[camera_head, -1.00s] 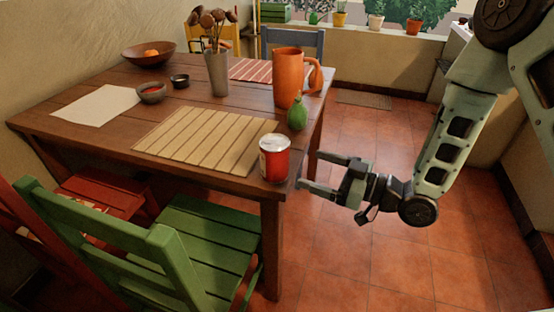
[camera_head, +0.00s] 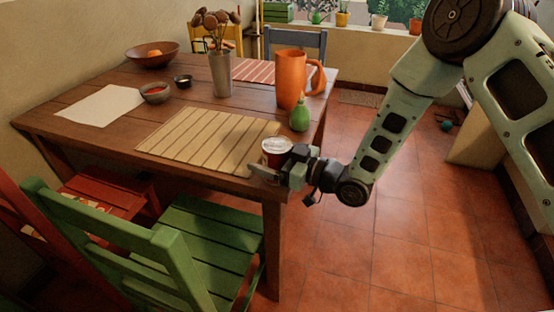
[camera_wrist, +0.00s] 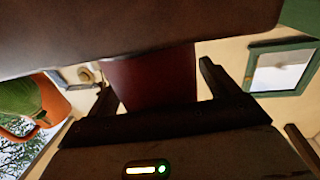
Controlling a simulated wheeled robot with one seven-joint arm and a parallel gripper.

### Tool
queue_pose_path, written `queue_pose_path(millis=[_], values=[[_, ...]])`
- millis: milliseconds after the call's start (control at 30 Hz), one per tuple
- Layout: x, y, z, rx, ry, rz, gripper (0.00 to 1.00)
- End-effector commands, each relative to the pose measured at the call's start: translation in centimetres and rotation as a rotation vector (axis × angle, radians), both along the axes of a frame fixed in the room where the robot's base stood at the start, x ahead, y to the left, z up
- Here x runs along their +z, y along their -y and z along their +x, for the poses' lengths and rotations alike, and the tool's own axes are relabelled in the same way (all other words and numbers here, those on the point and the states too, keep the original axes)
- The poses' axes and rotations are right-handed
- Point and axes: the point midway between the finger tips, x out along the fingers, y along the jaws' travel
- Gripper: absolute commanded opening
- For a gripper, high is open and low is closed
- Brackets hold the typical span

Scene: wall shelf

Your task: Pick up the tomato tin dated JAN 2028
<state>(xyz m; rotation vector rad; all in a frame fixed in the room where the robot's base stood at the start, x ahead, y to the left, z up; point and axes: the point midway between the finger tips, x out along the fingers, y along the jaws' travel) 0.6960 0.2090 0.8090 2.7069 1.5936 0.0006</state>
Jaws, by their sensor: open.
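A red tin (camera_head: 275,147) with a pale lid stands upright at the near right corner of the table (camera_head: 90,148). Its date cannot be read in either view. My gripper (camera_head: 278,168) is open at the tin, reaching in from the right. One finger passes in front of the tin's lower part; the other is mostly hidden. In the wrist view the tin's dark red side (camera_wrist: 150,78) fills the space between my two fingers (camera_wrist: 158,92). Gaps seem to show beside it, but I cannot tell whether a finger touches it.
A green pear-shaped thing (camera_head: 299,115) and a tall orange jug (camera_head: 292,80) stand just behind the tin. A slatted mat (camera_head: 205,140) lies left of it. A green chair (camera_head: 150,250) stands at the table's near side.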

Motion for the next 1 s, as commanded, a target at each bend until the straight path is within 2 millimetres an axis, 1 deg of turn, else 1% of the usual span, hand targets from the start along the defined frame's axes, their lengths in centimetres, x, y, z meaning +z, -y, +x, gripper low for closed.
queue_pose_path(millis=[167,200,267,300,367,400,433,633,733,867,1000], values=[[0.0,-0.1,0.0,0.0,-0.001,0.0,0.87],[0.0,-0.1,0.0,0.0,-0.001,0.0,0.84],[0.0,-0.1,0.0,0.0,-0.001,0.0,0.67],[0.0,0.0,0.0,0.001,-0.001,0.0,0.56],[0.0,0.0,0.0,0.0,0.0,0.0,0.39],[0.0,0.0,0.0,0.0,0.0,0.0,0.28],[0.0,0.0,0.0,0.0,0.0,0.0,0.25],[0.2,-0.1,0.0,0.001,0.001,0.003,0.25],[0.8,-0.1,0.0,0.001,0.004,0.003,0.25],[2.7,-0.1,0.0,0.001,0.005,0.003,0.25],[5.6,-0.1,0.0,0.002,0.005,0.002,0.25]])
